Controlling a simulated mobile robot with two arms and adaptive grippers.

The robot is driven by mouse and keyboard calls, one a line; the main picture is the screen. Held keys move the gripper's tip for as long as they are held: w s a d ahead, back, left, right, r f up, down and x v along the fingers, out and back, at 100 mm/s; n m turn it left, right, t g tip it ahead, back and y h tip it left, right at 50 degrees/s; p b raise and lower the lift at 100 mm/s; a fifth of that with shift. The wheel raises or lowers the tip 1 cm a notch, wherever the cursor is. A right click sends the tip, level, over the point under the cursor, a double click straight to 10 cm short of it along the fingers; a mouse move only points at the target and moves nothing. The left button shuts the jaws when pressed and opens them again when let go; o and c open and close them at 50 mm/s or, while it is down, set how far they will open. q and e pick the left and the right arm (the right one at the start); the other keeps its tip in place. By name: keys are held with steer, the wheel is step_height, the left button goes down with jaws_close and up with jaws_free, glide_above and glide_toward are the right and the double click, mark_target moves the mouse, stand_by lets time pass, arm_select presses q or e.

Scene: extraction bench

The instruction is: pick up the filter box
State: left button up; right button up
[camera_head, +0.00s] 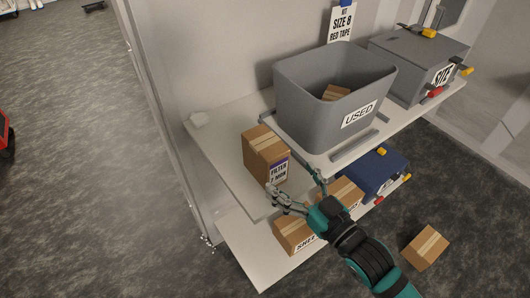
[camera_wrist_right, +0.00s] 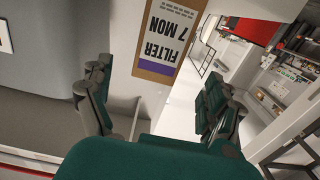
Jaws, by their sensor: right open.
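The filter box (camera_head: 262,150) is a brown carton with tan tape and a white and purple label reading FILTER 7 MON. My right gripper (camera_head: 298,190) is open in front of the box's labelled face. In the right wrist view the filter box (camera_wrist_right: 168,40) shows its label upside down, ahead of and between the open fingers (camera_wrist_right: 160,105). The fingers look apart from the box. My left gripper is in neither view.
The grey USED bin (camera_head: 310,112) stands close right of the box, with a carton inside. A grey SITE case (camera_head: 405,62) is farther right. Cartons (camera_head: 290,232) and a blue case (camera_head: 372,172) sit on the lower shelf. Another carton (camera_head: 425,247) lies on the floor.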

mark_target(279, 164)
steer(key=x, duration=0.3)
steer(key=shift+w+a+p, duration=0.2)
steer(key=shift+w+p, duration=0.1)
steer(key=shift+p, duration=0.05)
steer(key=p+x, duration=0.2)
steer(key=x, duration=0.2)
steer(key=shift+w+a+r, duration=0.15)
steer(key=shift+w+r, duration=0.05)
steer(key=shift+w, duration=0.1)
steer(key=shift+w+a+f, duration=0.1)
steer(key=shift+w+a, duration=0.15)
steer(key=shift+w, duration=0.15)
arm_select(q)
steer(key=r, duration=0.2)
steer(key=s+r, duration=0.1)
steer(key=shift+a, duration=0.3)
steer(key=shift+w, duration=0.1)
arm_select(e)
steer(key=shift+s, duration=0.1)
steer(key=c, duration=1.3)
